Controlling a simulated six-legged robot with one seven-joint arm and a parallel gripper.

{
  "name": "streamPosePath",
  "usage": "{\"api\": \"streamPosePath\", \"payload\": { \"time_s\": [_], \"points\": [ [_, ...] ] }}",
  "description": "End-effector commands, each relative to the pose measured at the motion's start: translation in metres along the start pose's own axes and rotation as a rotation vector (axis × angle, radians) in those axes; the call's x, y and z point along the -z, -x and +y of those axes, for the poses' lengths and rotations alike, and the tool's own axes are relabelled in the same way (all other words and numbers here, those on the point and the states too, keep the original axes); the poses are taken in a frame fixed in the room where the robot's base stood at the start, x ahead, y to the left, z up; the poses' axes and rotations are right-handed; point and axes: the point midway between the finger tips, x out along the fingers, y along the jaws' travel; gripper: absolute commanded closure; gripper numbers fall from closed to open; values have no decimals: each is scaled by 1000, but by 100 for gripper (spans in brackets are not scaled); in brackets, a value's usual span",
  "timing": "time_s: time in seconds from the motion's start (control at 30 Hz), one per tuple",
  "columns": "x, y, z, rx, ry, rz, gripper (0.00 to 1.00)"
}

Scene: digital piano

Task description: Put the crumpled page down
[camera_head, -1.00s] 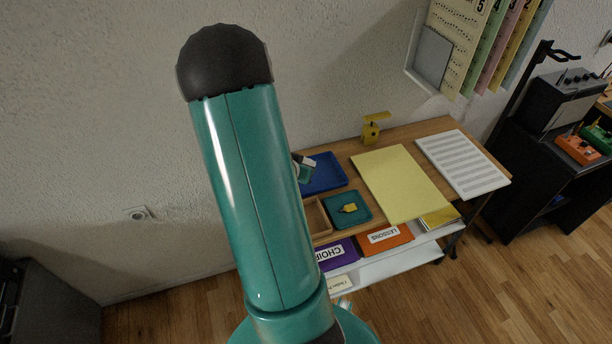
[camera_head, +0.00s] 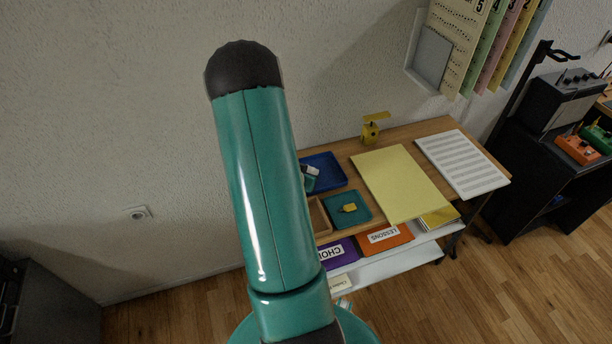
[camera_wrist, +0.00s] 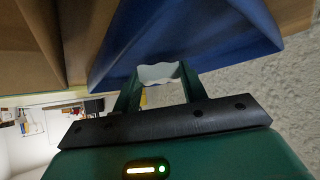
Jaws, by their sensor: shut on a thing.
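The crumpled page (camera_wrist: 159,71) is a white, wavy-edged piece between the two green fingers of my gripper (camera_wrist: 160,80) in the wrist view. My gripper is shut on it. The blue tray (camera_wrist: 215,38) lies right beyond the fingertips there; I cannot tell whether the page touches it. In the head view, the blue tray (camera_head: 325,168) is at the table's back left, and a small white and teal part of my gripper (camera_head: 310,176) shows over its left side. My arm hides the tray's left end and the page cannot be made out clearly there.
A wooden compartment (camera_head: 318,216) and a teal tray (camera_head: 364,213) with a small yellow item sit in front of the blue tray. A yellow scale-like object (camera_head: 371,130), a yellow board (camera_head: 400,183) and a music sheet (camera_head: 462,163) are to the right. The wall is close behind.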

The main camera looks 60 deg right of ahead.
Motion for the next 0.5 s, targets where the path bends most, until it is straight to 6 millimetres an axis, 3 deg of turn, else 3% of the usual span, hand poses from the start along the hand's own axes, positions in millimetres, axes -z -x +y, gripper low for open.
{"api": "streamPosePath", "payload": {
  "time_s": [0.33,0.37,0.43,0.5],
  "points": [
    [-10,-7,0,-3,5,-8,82],
    [-10,-7,0,-3,5,-8,52],
    [-10,-7,0,-3,5,-8,38],
    [-10,-7,0,-2,4,-8,36]
  ]
}}
